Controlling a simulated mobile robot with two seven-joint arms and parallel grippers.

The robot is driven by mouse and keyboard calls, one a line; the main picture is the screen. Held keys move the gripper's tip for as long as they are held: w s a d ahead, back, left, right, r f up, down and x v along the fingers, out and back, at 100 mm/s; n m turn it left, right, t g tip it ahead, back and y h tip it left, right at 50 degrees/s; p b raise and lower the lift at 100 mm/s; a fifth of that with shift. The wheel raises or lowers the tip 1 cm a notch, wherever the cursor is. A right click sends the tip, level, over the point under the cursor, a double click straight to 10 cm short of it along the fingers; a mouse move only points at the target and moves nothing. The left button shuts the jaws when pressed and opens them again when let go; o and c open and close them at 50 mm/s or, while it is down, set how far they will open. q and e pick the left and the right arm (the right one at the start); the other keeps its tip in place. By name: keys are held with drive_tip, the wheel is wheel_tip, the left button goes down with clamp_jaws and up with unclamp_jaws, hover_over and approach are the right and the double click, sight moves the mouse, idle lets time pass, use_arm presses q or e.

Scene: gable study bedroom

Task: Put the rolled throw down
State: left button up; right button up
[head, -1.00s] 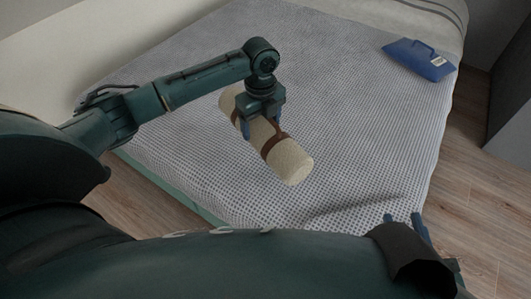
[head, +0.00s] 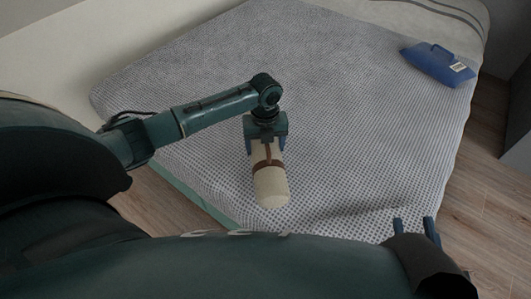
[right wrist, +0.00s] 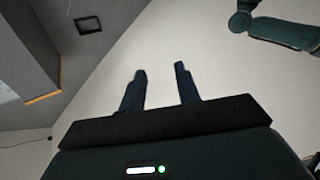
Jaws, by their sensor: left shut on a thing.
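The rolled throw (head: 270,187) is a cream roll with brown straps, in the head view over the grey patterned bed. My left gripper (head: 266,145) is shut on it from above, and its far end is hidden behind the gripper. I cannot tell whether the roll touches the bed cover (head: 340,120). My right gripper (head: 415,226) is at the lower right of the head view, with its two fingers apart. In the right wrist view its fingers (right wrist: 160,88) are spread with nothing between them.
A blue bag-like item (head: 438,65) with a handle and white label lies at the bed's far right. Wooden floor (head: 480,190) shows right of the bed and at its near left. Much of the bed cover around the roll is clear.

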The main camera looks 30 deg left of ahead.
use_arm(q)
wheel_tip(320, 180, down, 3)
drive_tip(key=shift+r+b, duration=0.1)
drive_tip(key=shift+b, duration=0.4)
use_arm(e)
drive_tip(key=shift+a, duration=0.15)
use_arm(q)
drive_tip(key=shift+f, duration=0.2)
drive_tip(key=o, duration=1.5)
drive_tip(key=shift+c, duration=0.2)
